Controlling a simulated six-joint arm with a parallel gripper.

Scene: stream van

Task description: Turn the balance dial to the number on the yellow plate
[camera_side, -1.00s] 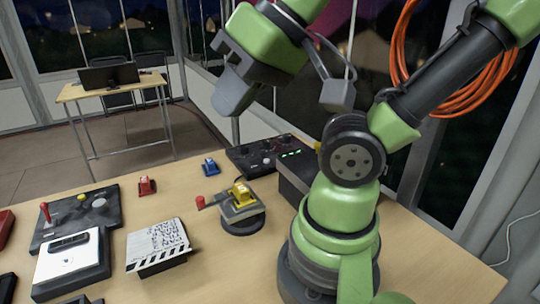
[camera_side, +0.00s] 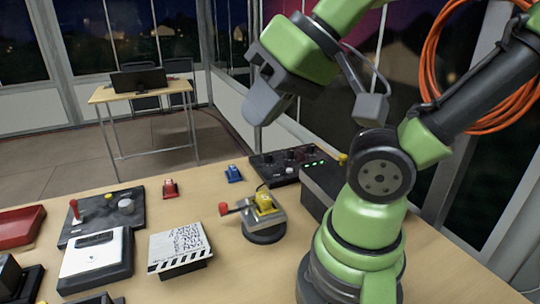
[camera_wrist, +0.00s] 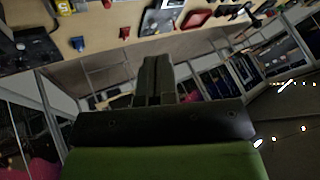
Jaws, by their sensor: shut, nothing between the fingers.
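A black control panel (camera_side: 288,165) with several knobs and green lights stands at the back of the table, near my arm; I cannot tell which knob is the balance dial. A yellow block or plate (camera_side: 264,202) sits on a round-based device with a red-tipped lever. Yellow with a dark mark also shows at the top left of the wrist view (camera_wrist: 64,6); the number is too small to read. My gripper (camera_side: 262,104) is shut and empty, high above the table and away from the panel. Its fingers also show in the wrist view (camera_wrist: 155,72).
A blue block (camera_side: 233,174) and a red block (camera_side: 170,188) stand left of the panel. A joystick box (camera_side: 103,214), a clapperboard (camera_side: 180,247), a white-topped device (camera_side: 97,259) and a red tray (camera_side: 20,228) lie further left. A black box (camera_side: 322,190) sits beside the panel.

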